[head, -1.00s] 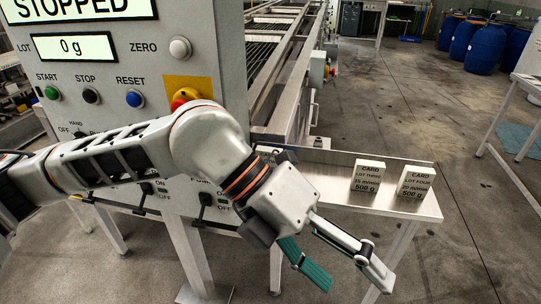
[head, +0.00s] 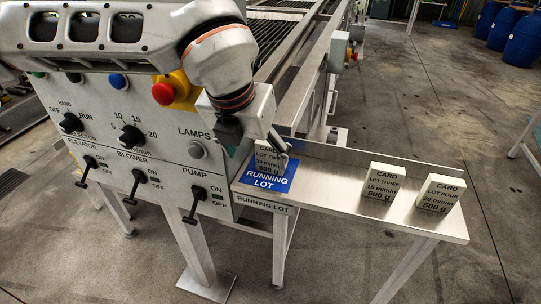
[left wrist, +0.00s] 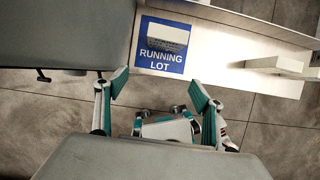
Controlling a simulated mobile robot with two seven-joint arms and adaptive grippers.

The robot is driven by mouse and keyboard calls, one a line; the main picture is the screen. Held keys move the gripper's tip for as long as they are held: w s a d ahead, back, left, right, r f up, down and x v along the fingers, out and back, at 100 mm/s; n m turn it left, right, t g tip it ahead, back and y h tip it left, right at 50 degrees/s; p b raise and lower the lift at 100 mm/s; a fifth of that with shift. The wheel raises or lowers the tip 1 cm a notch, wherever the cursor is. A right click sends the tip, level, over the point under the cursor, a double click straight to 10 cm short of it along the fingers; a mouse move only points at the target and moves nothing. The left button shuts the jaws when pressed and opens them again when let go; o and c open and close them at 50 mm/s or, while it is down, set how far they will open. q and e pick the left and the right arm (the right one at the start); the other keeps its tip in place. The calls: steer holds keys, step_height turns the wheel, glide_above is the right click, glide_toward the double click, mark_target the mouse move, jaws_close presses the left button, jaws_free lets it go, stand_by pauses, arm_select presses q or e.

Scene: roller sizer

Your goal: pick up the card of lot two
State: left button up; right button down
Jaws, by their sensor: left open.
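The card of lot two (head: 268,158) stands upright on the blue running lot mat (head: 262,184), at the left end of the steel shelf. Its top and part of its front also show in the left wrist view (left wrist: 167,36). My left gripper (head: 258,152) is open and reaches down close to the card, with one finger overlapping its right edge in the head view. In the left wrist view its two fingertips (left wrist: 158,86) are spread wide, and the card lies ahead of them, not between them. My right gripper is in neither view.
The card of lot three (head: 381,181) and the card of lot four (head: 440,193) stand further right on the steel shelf (head: 330,188). The control panel (head: 165,190), with switches and a red stop button (head: 170,90), stands close at the left. The shelf between the mat and lot three is clear.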

mark_target(270, 147)
arm_select(q)
steer(key=w+d+f, duration=0.1)
steer(key=w, duration=0.1)
steer(key=w+d+f, duration=0.1)
steer(key=w+f, duration=0.1)
steer(key=w, duration=0.1)
steer(key=w+d+f, duration=0.1)
steer(key=w, duration=0.2)
steer(key=shift+f, duration=0.4)
steer(key=c, duration=1.2)
